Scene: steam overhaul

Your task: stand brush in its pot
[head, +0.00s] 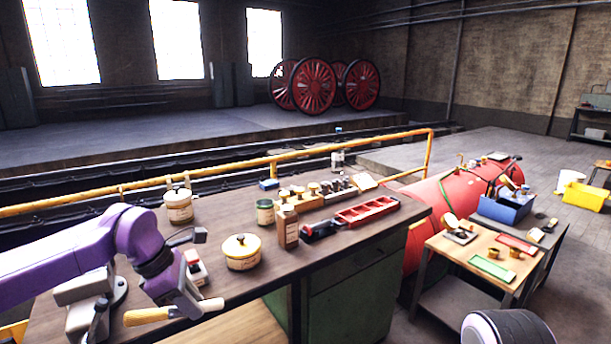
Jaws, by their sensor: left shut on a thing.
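My left gripper (190,303), on the purple arm, is low over the front left of the dark workbench. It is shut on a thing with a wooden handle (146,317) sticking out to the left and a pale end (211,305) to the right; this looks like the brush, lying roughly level. The jaws hide its middle. I cannot tell which vessel is its pot. A cream tin (178,207) stands farther back, and a small green-and-cream tin (265,212) is beside a brown bottle (287,228).
The workbench (340,238) also holds a red tray (367,211), a wooden rack (325,197) of small parts and a red-and-white object (196,268) close behind the gripper. A yellow rail (300,152) runs behind it. A smaller table (450,247) stands to the right.

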